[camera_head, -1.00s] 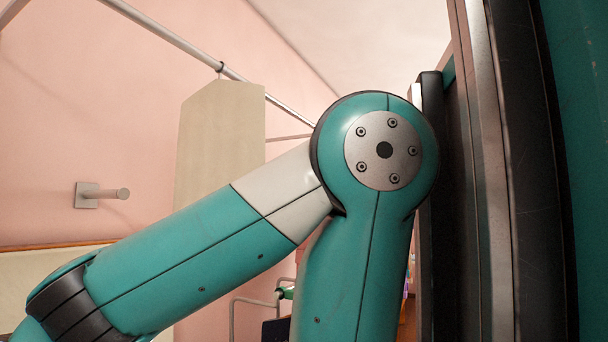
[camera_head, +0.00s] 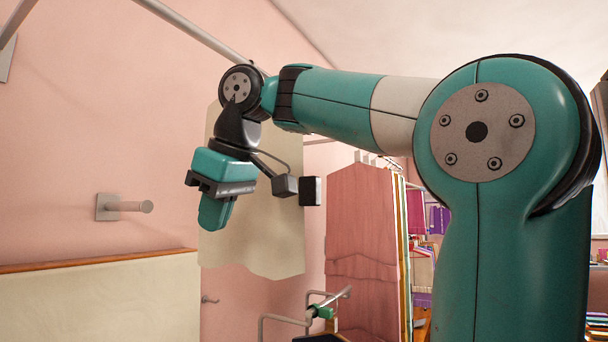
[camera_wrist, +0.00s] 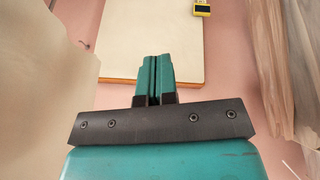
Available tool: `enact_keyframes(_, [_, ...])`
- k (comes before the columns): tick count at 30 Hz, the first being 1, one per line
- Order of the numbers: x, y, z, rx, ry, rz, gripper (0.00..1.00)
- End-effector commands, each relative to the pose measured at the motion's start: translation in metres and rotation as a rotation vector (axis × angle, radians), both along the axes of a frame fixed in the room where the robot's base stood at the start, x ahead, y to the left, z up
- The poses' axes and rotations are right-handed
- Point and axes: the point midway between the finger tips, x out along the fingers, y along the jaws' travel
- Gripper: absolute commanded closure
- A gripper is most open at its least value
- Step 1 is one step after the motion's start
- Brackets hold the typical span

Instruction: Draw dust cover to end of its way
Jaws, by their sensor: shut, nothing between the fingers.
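The dust cover, as I take it, is the plain beige sheet (camera_head: 268,235) hanging from the overhead rail in the head view. Its lower edge is wavy. My gripper (camera_head: 213,222) hangs in front of the sheet's left part, pointing down, and hides some of it. In the wrist view my gripper (camera_wrist: 156,62) has its teal fingers together with nothing between them. A plain cream sheet (camera_wrist: 40,85) is at the left there, apart from the fingers; I cannot tell for sure that it is the cover.
A cream board with a wooden edge (camera_head: 100,300) is at lower left. A wall peg (camera_head: 125,207) sticks out above it. Pink garments (camera_head: 362,245) hang right of the sheet. A grey tube frame (camera_head: 290,322) stands below. A yellow device (camera_wrist: 202,8) lies on the board in the wrist view.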

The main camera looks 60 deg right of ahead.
Motion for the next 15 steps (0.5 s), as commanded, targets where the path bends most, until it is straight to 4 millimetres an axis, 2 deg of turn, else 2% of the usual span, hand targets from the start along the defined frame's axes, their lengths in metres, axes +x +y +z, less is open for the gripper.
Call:
enact_keyframes(1, [-0.008,-0.025,0.036,-0.057,-0.035,-0.071,1.0])
enact_keyframes(3, [-0.023,-0.05,0.072,-0.128,-0.062,-0.154,1.0])
enact_keyframes(6, [-0.048,-0.074,0.11,-0.211,-0.086,-0.256,1.0])
enact_keyframes(10, [-0.069,-0.088,0.137,-0.276,-0.099,-0.338,1.0])
enact_keyframes(12, [-0.074,-0.092,0.141,-0.291,-0.101,-0.358,1.0])
enact_keyframes(15, [-0.074,-0.096,0.135,-0.299,-0.101,-0.367,1.0])
